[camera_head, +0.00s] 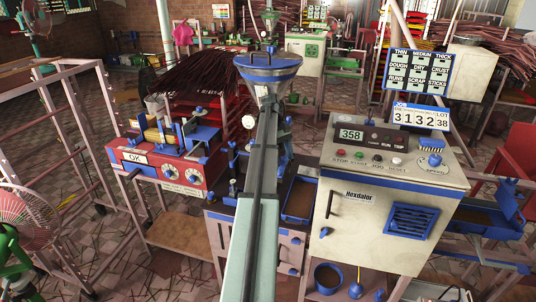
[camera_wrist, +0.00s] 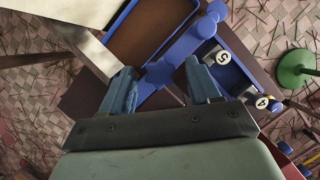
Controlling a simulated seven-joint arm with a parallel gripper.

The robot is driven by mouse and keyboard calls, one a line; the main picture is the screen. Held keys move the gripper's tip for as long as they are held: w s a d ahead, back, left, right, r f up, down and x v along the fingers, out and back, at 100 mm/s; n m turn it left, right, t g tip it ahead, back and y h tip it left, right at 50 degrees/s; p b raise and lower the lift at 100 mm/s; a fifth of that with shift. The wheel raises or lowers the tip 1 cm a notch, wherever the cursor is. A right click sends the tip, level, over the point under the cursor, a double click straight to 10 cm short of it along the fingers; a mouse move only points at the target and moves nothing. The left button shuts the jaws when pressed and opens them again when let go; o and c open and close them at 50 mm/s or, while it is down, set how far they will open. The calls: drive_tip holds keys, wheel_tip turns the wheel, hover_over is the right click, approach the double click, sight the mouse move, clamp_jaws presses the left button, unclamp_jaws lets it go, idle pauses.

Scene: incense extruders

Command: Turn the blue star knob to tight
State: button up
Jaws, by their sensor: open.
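In the wrist view my gripper (camera_wrist: 161,68) is open, with one blue finger on each side. A dark blue lobed piece (camera_wrist: 160,74), which looks like the star knob, shows between and just beyond the fingertips. A blue arm-like part runs from it up and right to rounded blue knobs (camera_wrist: 203,27). I cannot tell whether either finger touches the lobed piece, or how tight it is. In the head view the extruder's blue hopper (camera_head: 268,66) stands at the centre. The machine below it is largely hidden behind my arm, and my fingertips and the star knob cannot be made out there.
A blue tray with brown contents (camera_wrist: 122,14) lies beyond the fingers, and a numbered blue rack (camera_wrist: 224,58) is at right. In the head view a cream control cabinet (camera_head: 345,215) stands close on the right, and a red machine (camera_head: 163,172) on the left.

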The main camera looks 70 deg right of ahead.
drive_tip(key=shift+n, duration=0.3)
drive_tip(key=shift+a+n+h, duration=0.2)
drive_tip(key=shift+n+h, duration=0.3)
drive_tip(key=shift+n, duration=0.6)
drive_tip(key=n, duration=0.2)
drive_tip(key=n+h, duration=0.1)
drive_tip(key=n, duration=0.1)
drive_tip(key=shift+a+n+g+h, duration=0.1)
drive_tip(key=shift+n+g+h, duration=0.2)
drive_tip(key=shift+g, duration=0.1)
drive_tip(key=n+h, duration=0.1)
drive_tip(key=n, duration=0.3)
drive_tip(key=shift+a+n+h, duration=0.15)
drive_tip(key=shift+n+h, duration=0.15)
drive_tip(key=shift+h, duration=0.1)
drive_tip(key=shift+w+r, duration=0.15)
drive_tip(key=shift+r, duration=0.15)
drive_tip(key=v, duration=1.3)
drive_tip(key=w+a+f+t, duration=0.1)
drive_tip(key=w+a+f, duration=0.2)
drive_tip(key=w, duration=0.5)
drive_tip(key=w+a+f+t, duration=0.1)
drive_tip(key=w+a+f, duration=0.1)
drive_tip(key=w, duration=0.6)
drive_tip(key=w+a+f+t, duration=0.2)
drive_tip(key=w+a+f, duration=0.1)
drive_tip(key=w, duration=0.5)
drive_tip(key=shift+a+f+n+h, duration=0.3)
drive_tip(key=shift+a+n+h, duration=0.05)
drive_tip(key=shift+n+h, duration=0.05)
